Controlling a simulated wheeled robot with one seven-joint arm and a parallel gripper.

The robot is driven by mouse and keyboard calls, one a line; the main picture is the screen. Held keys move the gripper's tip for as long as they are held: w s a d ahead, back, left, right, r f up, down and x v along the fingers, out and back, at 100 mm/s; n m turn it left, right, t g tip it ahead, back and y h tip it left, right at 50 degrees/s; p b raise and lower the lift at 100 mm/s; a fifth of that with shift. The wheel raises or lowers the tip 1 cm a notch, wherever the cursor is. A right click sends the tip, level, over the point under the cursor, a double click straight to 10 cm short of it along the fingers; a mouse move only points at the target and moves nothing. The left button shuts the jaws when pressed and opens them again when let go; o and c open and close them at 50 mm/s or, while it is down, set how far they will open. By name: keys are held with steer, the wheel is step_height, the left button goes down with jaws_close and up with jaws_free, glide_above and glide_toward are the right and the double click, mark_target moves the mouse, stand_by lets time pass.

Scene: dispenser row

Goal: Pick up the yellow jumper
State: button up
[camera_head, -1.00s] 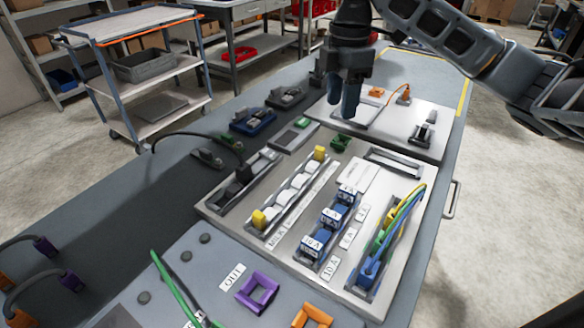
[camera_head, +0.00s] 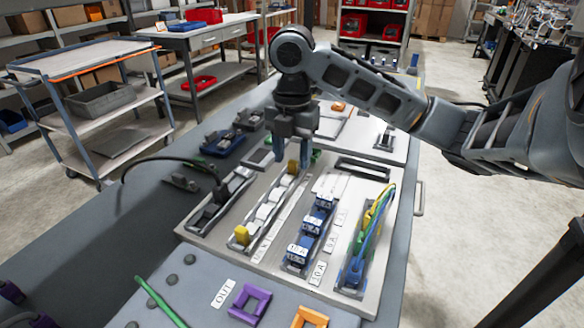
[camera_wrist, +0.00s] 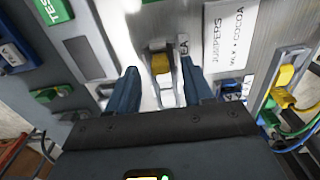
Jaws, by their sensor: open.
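A yellow jumper (camera_head: 293,167) stands at the far end of a tray slot holding a row of white pieces. It also shows in the wrist view (camera_wrist: 160,65), just beyond and between my fingertips. My gripper (camera_head: 292,154) is open and points down over that end of the row, its blue fingers on either side. It also shows in the wrist view (camera_wrist: 160,88), with nothing held. A second yellow block (camera_head: 242,235) sits at the near end of the same row. A label reading JUMPERS (camera_wrist: 222,37) lies beside the row.
Blue blocks (camera_head: 311,228) fill the slot to the right. Yellow, green and blue cables (camera_head: 368,235) stand up in the rightmost slot. A black cable (camera_head: 165,160) arcs on the left. Purple (camera_head: 250,302) and orange (camera_head: 310,318) frames lie in front.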

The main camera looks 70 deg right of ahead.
steer(key=shift+f, duration=0.85)
jaws_close()
